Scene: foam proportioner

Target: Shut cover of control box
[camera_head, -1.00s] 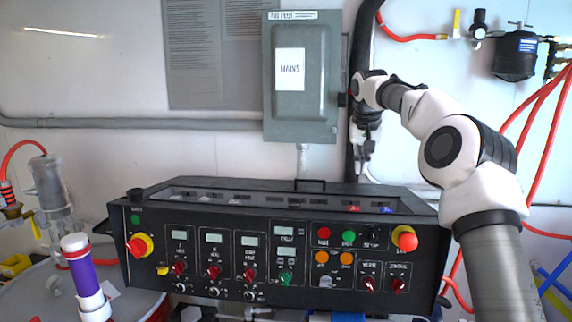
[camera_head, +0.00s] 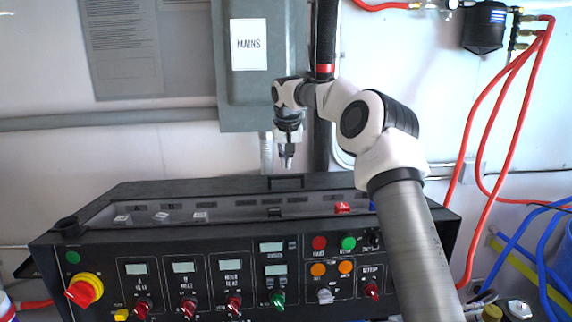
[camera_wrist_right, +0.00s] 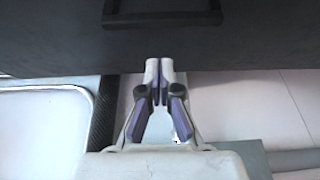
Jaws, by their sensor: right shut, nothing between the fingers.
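The control box (camera_head: 100,252) is a wide black console with displays, knobs and buttons on its front. Its black cover (camera_head: 215,184), with a bar handle (camera_head: 286,182), is at the top rear; a row of switches shows uncovered in front of it. I cannot tell the cover's exact tilt. My right gripper (camera_head: 287,163) is shut and empty, pointing down by the box's far edge behind the handle. In the right wrist view its closed fingertips (camera_wrist_right: 166,64) overlap the edge of the black cover (camera_wrist_right: 60,45), with the handle (camera_wrist_right: 162,18) beyond; contact is unclear. My left gripper is out of view.
The grey mains box (camera_head: 262,100) on the wall is close behind my right gripper, with a black vertical conduit (camera_head: 325,45) beside it. Red hoses (camera_head: 483,130) and blue hoses (camera_head: 525,235) are at the right. A red emergency knob (camera_head: 82,290) protrudes at the front left.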

